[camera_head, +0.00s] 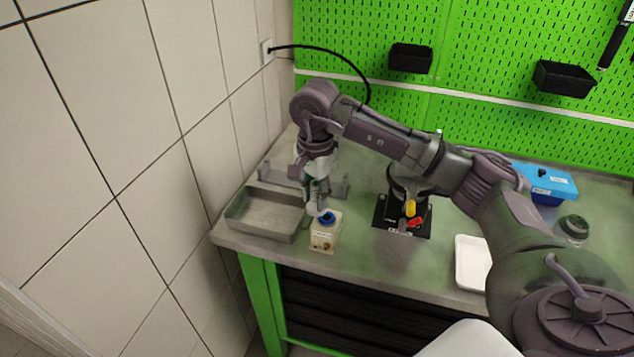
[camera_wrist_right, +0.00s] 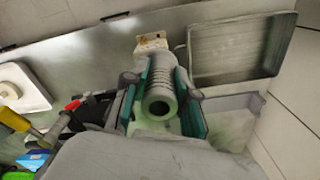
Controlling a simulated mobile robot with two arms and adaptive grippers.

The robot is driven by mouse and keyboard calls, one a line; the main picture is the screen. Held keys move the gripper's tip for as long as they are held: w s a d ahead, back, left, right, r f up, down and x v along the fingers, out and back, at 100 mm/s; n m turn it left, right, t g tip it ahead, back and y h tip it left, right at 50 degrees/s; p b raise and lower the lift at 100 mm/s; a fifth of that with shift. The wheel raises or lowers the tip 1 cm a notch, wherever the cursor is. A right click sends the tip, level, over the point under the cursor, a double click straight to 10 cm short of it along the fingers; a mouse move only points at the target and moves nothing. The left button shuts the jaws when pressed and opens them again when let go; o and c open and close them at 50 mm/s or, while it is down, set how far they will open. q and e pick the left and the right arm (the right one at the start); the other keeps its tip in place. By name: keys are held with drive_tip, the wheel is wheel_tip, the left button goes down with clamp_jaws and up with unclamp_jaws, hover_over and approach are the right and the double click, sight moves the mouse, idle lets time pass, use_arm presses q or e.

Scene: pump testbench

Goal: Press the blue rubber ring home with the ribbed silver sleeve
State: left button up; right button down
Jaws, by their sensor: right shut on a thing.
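The blue rubber ring (camera_head: 327,217) is on top of a small cream block (camera_head: 323,238) near the bench's front edge. My right gripper (camera_head: 317,205) is just above and slightly left of the ring. In the right wrist view, the gripper (camera_wrist_right: 163,100) is shut on the ribbed silver sleeve (camera_wrist_right: 160,78), with a teal pad on each side. The sleeve's round open end faces the camera. Its far end points toward the cream block (camera_wrist_right: 151,41). The ring is hidden there, and I cannot tell whether the sleeve touches it. My left gripper is not in view.
A grey metal tray (camera_head: 250,222) stands close left of the block, near the tiled wall. Right of it is a black-based device (camera_head: 390,221) with yellow and red handles. A white tray (camera_head: 470,266) and blue box (camera_head: 553,182) lie further right. A green pegboard stands behind.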

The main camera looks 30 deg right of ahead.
drive_tip(key=d+m, duration=0.3)
drive_tip(key=shift+w+d+f, duration=0.1)
drive_tip(key=shift+w+f, duration=0.25)
drive_tip(key=shift+d+f+m, duration=0.2)
drive_tip(key=shift+d+m, duration=0.05)
drive_tip(key=shift+m, duration=0.05)
drive_tip(key=shift+a+f+b, duration=0.2)
drive_tip(key=shift+f+b, duration=0.55)
drive_tip(key=shift+f, duration=0.3)
drive_tip(key=shift+d+f, duration=0.1)
drive_tip(key=shift+f, duration=0.15)
use_arm(q)
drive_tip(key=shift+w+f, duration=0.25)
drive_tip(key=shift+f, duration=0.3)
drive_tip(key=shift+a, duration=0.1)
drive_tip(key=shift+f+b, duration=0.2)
drive_tip(key=shift+b, duration=0.1)
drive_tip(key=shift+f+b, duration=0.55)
use_arm(e)
drive_tip(key=shift+f, duration=0.6)
